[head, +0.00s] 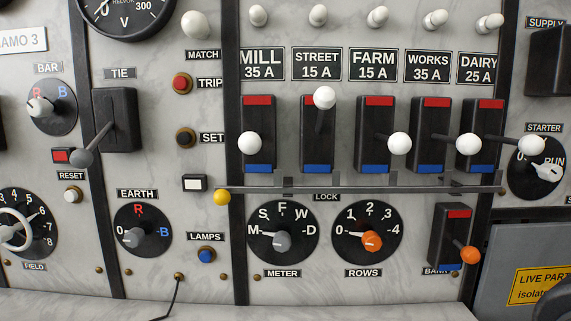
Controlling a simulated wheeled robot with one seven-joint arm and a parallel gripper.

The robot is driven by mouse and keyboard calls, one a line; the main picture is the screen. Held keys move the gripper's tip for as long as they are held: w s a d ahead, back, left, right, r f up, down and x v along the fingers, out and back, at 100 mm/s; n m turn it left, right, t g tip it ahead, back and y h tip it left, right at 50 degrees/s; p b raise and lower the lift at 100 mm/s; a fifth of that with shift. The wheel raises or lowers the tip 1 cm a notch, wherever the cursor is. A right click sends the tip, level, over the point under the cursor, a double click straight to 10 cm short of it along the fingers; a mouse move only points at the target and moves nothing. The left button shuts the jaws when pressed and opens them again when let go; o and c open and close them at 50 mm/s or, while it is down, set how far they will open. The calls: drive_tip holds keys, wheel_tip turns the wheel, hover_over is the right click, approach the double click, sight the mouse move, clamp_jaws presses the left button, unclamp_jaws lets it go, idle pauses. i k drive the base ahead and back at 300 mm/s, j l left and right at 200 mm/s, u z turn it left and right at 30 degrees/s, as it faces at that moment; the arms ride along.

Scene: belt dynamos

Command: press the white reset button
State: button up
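The white reset button (72,194) is a small round white cap in a brass-coloured ring on the marble panel at the left. It sits just below the RESET label (71,176), to the right of the FIELD dial (22,222). Its face is clear, with nothing covering it. My gripper cannot be made out in the head view. A dark rounded shape cuts into the bottom right corner, and I cannot tell what it is.
The EARTH knob (137,236) is to the right. Several white-balled switch levers and a lock bar (330,189) stand further right. A black cord hangs at the bottom.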

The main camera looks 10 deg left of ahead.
sight(70, 195)
drive_tip(key=u, duration=2)
